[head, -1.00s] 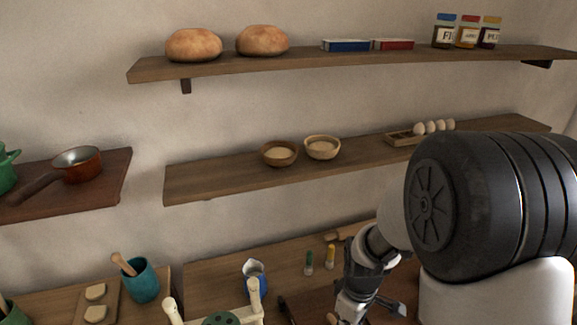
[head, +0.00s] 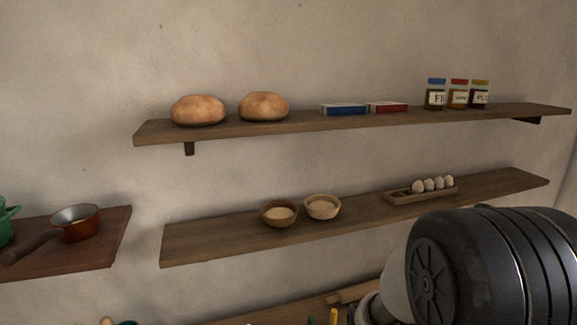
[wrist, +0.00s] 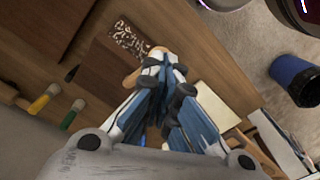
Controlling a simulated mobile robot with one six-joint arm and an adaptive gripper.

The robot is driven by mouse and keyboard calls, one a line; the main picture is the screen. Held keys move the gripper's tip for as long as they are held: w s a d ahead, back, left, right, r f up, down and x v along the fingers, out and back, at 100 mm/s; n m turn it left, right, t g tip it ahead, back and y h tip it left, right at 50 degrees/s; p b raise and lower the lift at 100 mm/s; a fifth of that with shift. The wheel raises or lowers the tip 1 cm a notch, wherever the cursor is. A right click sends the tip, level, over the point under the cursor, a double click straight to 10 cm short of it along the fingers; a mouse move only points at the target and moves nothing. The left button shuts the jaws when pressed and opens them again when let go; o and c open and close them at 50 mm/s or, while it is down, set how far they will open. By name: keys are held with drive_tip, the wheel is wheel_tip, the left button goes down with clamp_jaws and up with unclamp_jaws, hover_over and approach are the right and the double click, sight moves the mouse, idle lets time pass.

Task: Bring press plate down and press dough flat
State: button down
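In the wrist view my gripper (wrist: 166,72) points down over the wooden counter, its blue and white fingers drawn close together at the tips. I cannot make out the press plate or the dough for certain in either view. In the head view my gripper is below the picture.
Wall shelves (head: 350,123) hold bread, jars and bowls (head: 322,207).

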drive_tip(key=shift+f, duration=0.1)
idle(0.3)
drive_tip(key=shift+f+b, duration=0.85)
drive_tip(key=shift+f, duration=0.05)
drive_tip(key=shift+f+b, duration=0.35)
drive_tip(key=shift+f, duration=0.25)
drive_tip(key=shift+s+d+f+b, duration=0.15)
drive_tip(key=shift+s+f+b, duration=0.3)
drive_tip(key=shift+f+b, duration=0.2)
idle(0.6)
drive_tip(key=shift+s+d+f+b, duration=0.1)
drive_tip(key=shift+s+f+b, duration=0.2)
drive_tip(key=shift+f+b, duration=0.45)
drive_tip(key=shift+s+d+f+b, duration=0.1)
drive_tip(key=shift+s+f+b, duration=0.2)
drive_tip(key=shift+f+b, duration=0.4)
drive_tip(key=shift+s+d+f+b, duration=0.1)
drive_tip(key=shift+s+f+b, duration=0.2)
drive_tip(key=shift+f+b, duration=0.45)
idle(2.6)
